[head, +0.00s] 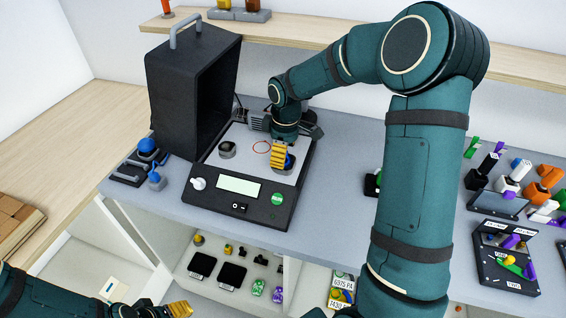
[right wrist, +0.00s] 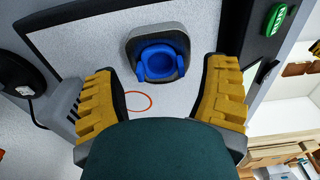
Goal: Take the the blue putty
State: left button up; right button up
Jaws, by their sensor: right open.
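The blue putty (right wrist: 162,58) sits in a dark rounded cup on the light top plate of the black device (head: 238,209). In the head view the putty (head: 290,161) is partly hidden behind a yellow finger. My right gripper (head: 281,157) is over the plate. In the right wrist view its two yellow fingers are spread wide, one to each side of the putty and apart from it, with nothing between them gripped. My left gripper (head: 178,309) is at the bottom edge, low in front of the bench, partly cut off; its opening is unclear.
A second dark cup (head: 227,150) is left on the plate, beside an orange ring mark (head: 261,147). Blue-topped items (head: 148,148) lie left; coloured parts and trays (head: 505,258) fill the right. A shelf (head: 320,40) runs behind.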

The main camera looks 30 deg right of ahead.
jog(key=shift+f, duration=0.4)
jog(key=c, duration=1.1)
notch_tip(320, 180, up, 10)
jog(key=p, duration=0.7)
jog(key=shift+p, duration=0.3)
